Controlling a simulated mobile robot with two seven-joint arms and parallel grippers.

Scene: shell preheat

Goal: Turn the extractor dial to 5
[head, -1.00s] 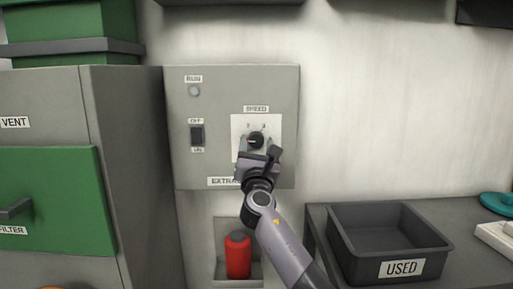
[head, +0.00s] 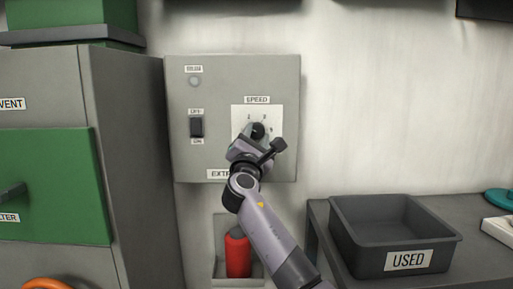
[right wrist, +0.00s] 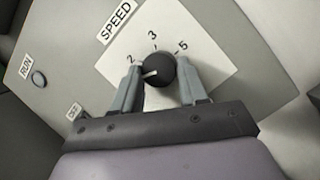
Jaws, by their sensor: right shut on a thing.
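The extractor dial (head: 258,130) is a round black knob on a white square plate under the SPEED label. In the right wrist view the dial (right wrist: 159,70) has a white pointer line aimed left and slightly down, below the 2 mark and away from the 5. The 2, 3 and 5 marks show around its upper side; the left finger may hide a lower mark. My right gripper (right wrist: 159,80) is shut on the dial, one grey finger on each side. In the head view my right gripper (head: 255,140) partly covers the plate. My left gripper is out of view.
The grey panel (head: 222,85) also carries a rocker switch (head: 197,128) and a round lamp (head: 195,82). A red bottle (head: 238,257) stands in a niche below. A dark USED tray (head: 350,235) is at right, a green-drawer cabinet (head: 50,185) at left.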

